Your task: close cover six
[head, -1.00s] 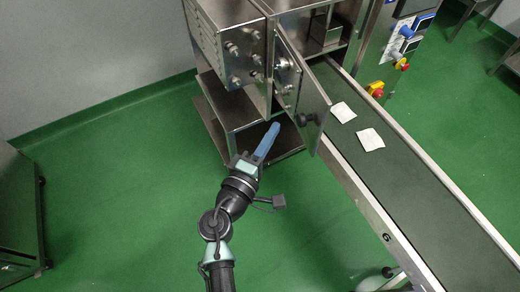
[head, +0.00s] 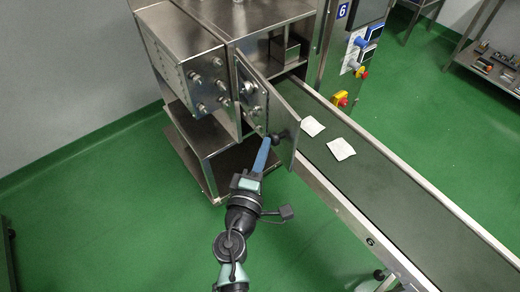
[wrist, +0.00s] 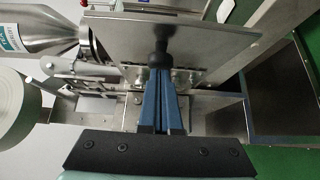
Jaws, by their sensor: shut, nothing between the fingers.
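The cover is a flat metal door (head: 284,108) that stands swung open from the front of the steel machine, beside the conveyor. It has a black knob (head: 279,137) low on its face. In the wrist view the door (wrist: 205,38) is a broad metal plate with the knob (wrist: 161,52) straight ahead of my fingers. My gripper (head: 267,145) has blue fingers, shut with nothing between them. Their tips are right at the knob and hide part of it. I cannot tell whether they touch it.
A conveyor belt (head: 385,190) with two white teabags (head: 327,139) runs from the machine toward the lower right. A blue sign with a 6 (head: 342,12) is on the column behind it. A yellow and red stop button (head: 341,98) sits beside the belt. Green floor lies open at left.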

